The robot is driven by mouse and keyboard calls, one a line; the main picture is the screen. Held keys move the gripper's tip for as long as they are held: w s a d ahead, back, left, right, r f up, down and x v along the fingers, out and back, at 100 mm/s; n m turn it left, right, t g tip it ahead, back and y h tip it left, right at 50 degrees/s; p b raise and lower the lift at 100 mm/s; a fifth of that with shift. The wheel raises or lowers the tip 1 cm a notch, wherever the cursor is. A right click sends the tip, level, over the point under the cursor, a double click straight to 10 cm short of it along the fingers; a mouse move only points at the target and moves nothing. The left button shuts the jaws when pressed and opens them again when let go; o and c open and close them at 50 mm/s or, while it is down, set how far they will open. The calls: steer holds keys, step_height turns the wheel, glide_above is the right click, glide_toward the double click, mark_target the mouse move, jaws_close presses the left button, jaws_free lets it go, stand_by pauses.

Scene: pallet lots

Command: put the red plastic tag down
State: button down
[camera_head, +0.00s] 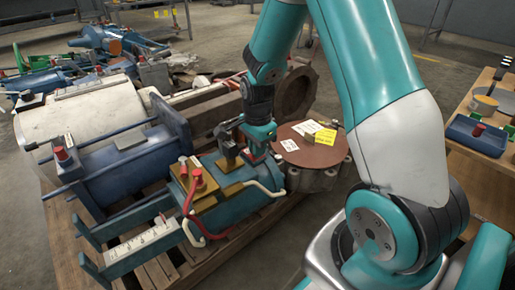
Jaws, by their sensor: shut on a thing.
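My gripper (256,151) points down in the middle of the view, over the right end of a blue machine (232,178) on a wooden pallet. It is shut on the red plastic tag (252,157), of which only a small dark red bit shows at the fingertips. The fingers are small and partly hidden by the wrist. I cannot tell whether the tag touches the machine below it.
A round brown-topped flange (309,152) with white and yellow labels stands just right of my gripper. A blue tank (130,165) and a white cylinder (75,118) fill the pallet's left. A wooden table (482,147) with a blue tray (476,136) stands at right.

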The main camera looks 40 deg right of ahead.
steer(key=c, duration=1.3)
jaws_free()
step_height(320, 180, up, 12)
steer(key=p, duration=0.7)
steer(key=s+a+r+n+y, duration=0.1)
steer(key=s+a+r+n, duration=0.35)
steer(key=a+n, duration=0.2)
steer(key=s+a+r+n+y, duration=0.1)
steer(key=s+a+r+n, duration=0.2)
steer(key=a+r+n, duration=0.4)
steer(key=s+a+r+n, duration=0.1)
steer(key=s+a+n, duration=0.2)
steer(key=s+n, duration=0.1)
steer(key=s+a+n+y, duration=0.1)
steer(key=s+a+n, duration=0.2)
steer(key=s+n, duration=0.1)
steer(key=s+a+r+n+y, duration=0.1)
steer(key=s+a+n, duration=0.2)
steer(key=s+n, duration=0.1)
steer(key=shift+s+a+r, duration=0.1)
steer(key=shift+s+r, duration=0.2)
steer(key=shift+s, duration=0.1)
step_height(320, 180, up, 48)
steer(key=p, duration=4.8)
steer(key=shift+r+p, duration=0.25)
steer(key=shift+p, duration=0.05)
